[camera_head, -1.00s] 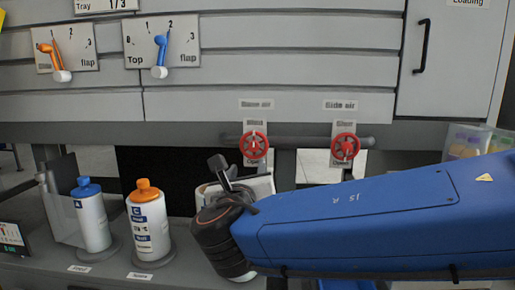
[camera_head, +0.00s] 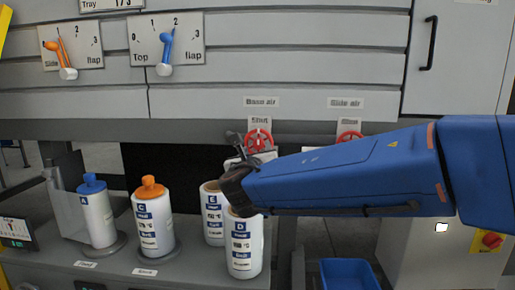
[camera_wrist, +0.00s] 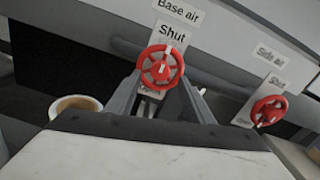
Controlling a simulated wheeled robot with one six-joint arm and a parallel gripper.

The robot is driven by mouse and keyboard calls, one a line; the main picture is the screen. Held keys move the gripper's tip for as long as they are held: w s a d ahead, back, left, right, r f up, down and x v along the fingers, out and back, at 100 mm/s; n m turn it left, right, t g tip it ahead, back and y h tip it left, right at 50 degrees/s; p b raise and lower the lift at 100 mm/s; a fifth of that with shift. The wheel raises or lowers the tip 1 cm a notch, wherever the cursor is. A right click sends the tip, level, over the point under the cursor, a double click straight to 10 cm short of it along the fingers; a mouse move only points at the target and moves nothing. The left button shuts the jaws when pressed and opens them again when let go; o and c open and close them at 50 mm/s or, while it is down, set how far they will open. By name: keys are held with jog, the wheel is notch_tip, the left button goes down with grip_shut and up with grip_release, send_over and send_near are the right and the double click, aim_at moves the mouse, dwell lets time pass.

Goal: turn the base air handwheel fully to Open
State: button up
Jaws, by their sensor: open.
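The base air handwheel (camera_head: 258,139) is a red spoked wheel below the "Base air" sign and a "Shut" label. In the wrist view the same handwheel (camera_wrist: 160,66) is near the picture's middle, with a pale mark toward its top, on the "Shut" side. My gripper (camera_wrist: 161,92) is open, its two grey fingers to the left and right below the wheel in that view. In the head view my gripper (camera_head: 240,146) is just left of and in front of the wheel, covering its lower part. I cannot tell whether it touches.
The side air handwheel (camera_head: 350,136) is to the right, partly behind my arm; it also shows in the wrist view (camera_wrist: 269,110). Bottles A (camera_head: 96,212), C (camera_head: 152,220), D (camera_head: 243,246) and E (camera_head: 212,222) stand on the shelf below. A blue bin (camera_head: 349,274) is low right.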

aim_at(258, 145)
jog(key=shift+w+d, duration=0.1)
jog(key=shift+w, duration=1.8)
jog(key=c, duration=1.1)
jog(key=shift+o, duration=0.2)
